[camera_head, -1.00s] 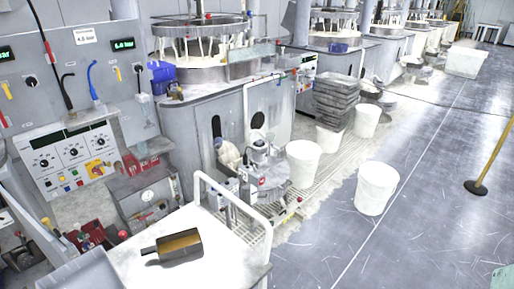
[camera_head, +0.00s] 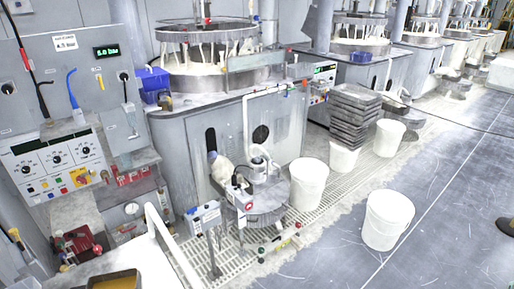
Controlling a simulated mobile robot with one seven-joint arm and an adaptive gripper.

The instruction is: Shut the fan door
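I cannot make out a fan door for certain. The nearest grey machine cabinet (camera_head: 289,137) stands at the centre, with a round polishing platen (camera_head: 212,76) on top. Its front has a dark upright oval opening (camera_head: 211,140) and a dark round opening (camera_head: 261,134). White cloth or material (camera_head: 222,168) bulges below the oval opening. I cannot tell whether either opening has a door. My gripper is not in view.
A small motor unit (camera_head: 259,170) stands on the floor grating before the cabinet. White buckets (camera_head: 308,184) (camera_head: 387,219) stand to the right, near stacked grey trays (camera_head: 354,115). The floor (camera_head: 440,170) at right is mostly open.

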